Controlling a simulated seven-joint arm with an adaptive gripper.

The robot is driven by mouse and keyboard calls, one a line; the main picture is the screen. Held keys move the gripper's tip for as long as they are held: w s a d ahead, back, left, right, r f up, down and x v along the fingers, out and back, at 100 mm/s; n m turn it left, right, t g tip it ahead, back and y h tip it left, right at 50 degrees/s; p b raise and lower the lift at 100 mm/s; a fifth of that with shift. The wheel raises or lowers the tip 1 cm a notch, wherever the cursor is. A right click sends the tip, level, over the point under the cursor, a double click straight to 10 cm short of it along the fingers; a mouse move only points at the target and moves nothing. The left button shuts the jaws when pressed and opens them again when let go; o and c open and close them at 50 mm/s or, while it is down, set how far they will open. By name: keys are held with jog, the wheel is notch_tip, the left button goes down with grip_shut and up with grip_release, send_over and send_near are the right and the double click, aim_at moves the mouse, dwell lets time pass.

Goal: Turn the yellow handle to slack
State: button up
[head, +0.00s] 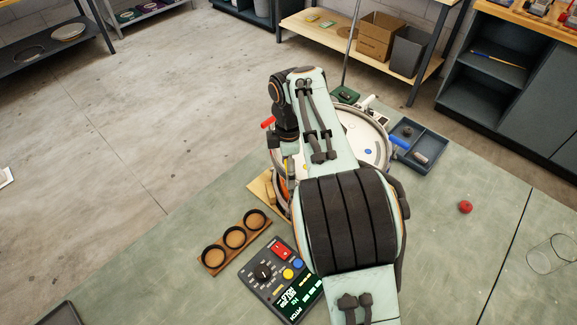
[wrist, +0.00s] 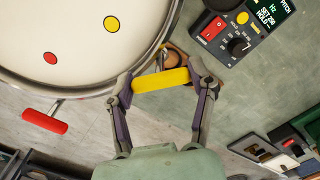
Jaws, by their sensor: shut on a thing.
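The yellow handle (wrist: 161,79) is a short bar at the drum's rim in the wrist view. My gripper (wrist: 160,78) has one finger at each end of it and is shut on it. The drum (wrist: 75,30) has a pale skin, a metal rim and coloured dots, with a yellow dot (wrist: 111,23) near the yellow handle.
A red handle (wrist: 45,122) and a blue handle (head: 400,142) stick out from the rim. A pitch meter (head: 282,280) and a wooden rack of round cups (head: 235,238) are near the drum.

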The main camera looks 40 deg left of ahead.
jog(key=n, duration=0.6)
jog(key=shift+f+n, duration=0.15)
jog(key=shift+n, duration=0.15)
dwell(0.5)
jog(key=o, duration=1.2)
jog(key=shift+c, duration=0.2)
notch_tip(320, 180, up, 12)
